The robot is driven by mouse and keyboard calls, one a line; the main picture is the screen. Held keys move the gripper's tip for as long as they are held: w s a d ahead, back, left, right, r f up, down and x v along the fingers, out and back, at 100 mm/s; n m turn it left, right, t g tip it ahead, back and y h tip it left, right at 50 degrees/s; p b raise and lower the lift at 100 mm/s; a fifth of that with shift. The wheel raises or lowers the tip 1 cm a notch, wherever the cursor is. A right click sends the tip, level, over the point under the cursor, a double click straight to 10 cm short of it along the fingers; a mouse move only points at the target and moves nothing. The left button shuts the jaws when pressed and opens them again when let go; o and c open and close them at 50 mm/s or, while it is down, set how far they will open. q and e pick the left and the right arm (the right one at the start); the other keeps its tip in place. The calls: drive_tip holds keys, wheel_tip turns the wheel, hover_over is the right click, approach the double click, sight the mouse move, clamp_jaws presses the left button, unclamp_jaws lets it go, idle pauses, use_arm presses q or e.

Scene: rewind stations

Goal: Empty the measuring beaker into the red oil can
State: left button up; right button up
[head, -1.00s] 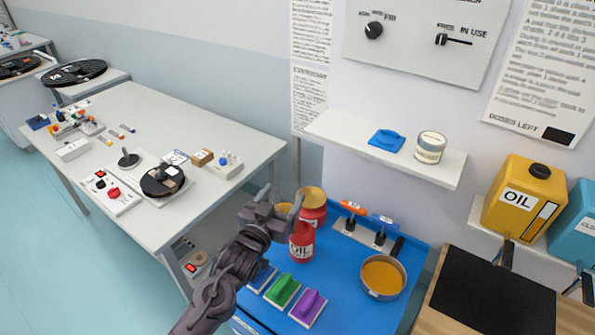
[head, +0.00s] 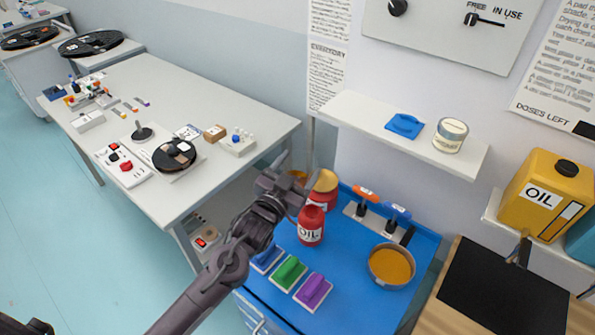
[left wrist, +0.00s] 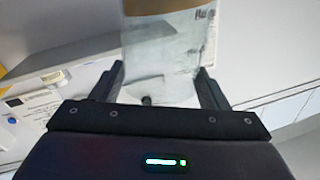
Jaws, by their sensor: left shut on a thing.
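The red oil can (head: 311,227), with an OIL label, stands upright on the blue worktop. My left gripper (head: 297,174) is shut on the measuring beaker, just behind and to the left of the can and apart from it in the picture. The clear beaker (left wrist: 160,60) fills the space between the fingers in the left wrist view, with amber oil at the top of that picture. In the head view only a patch of amber shows between the fingers; the beaker's tilt is hard to tell.
A red tin with a tan lid (head: 324,184) stands behind the can. A pan of amber liquid (head: 391,266) is to the right. Green (head: 288,272) and purple (head: 313,290) pads lie in front. A shelf (head: 355,118) overhangs behind; a grey table (head: 190,110) is left.

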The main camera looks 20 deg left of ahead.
sight(304, 185)
use_arm(q)
drive_tip(key=m, duration=0.1)
drive_tip(key=m+b, duration=0.1)
drive_tip(key=m, duration=0.1)
drive_tip(key=shift+s+d+f+t+h, duration=0.1)
drive_tip(key=shift+d+f+t+h, duration=0.05)
drive_tip(key=shift+t+h, duration=0.2)
drive_tip(key=m+b, duration=0.1)
drive_tip(key=m, duration=0.1)
drive_tip(key=f+m+b, duration=0.1)
drive_tip(key=shift+d+m+h, duration=0.2)
drive_tip(key=shift+m+h, duration=0.05)
drive_tip(key=shift+m, duration=0.15)
drive_tip(key=f+m+b, duration=0.1)
drive_tip(key=f+m+h+b, duration=0.1)
drive_tip(key=m, duration=0.1)
drive_tip(key=d+f+m+b, duration=0.1)
drive_tip(key=m, duration=0.1)
drive_tip(key=shift+s, duration=0.3)
drive_tip(key=shift+d+r+m+h, duration=0.1)
drive_tip(key=shift+r+m+h, duration=0.05)
drive_tip(key=shift+m+h, duration=0.25)
idle(1.0)
drive_tip(key=shift+s+d+f+m+b, duration=0.1)
drive_tip(key=shift+d+f+m+b, duration=0.1)
drive_tip(key=shift+f+m+b, duration=0.55)
idle(2.4)
drive_tip(key=shift+d+f+m+b, duration=0.1)
drive_tip(key=shift+f+m+b, duration=0.15)
drive_tip(key=shift+m, duration=0.2)
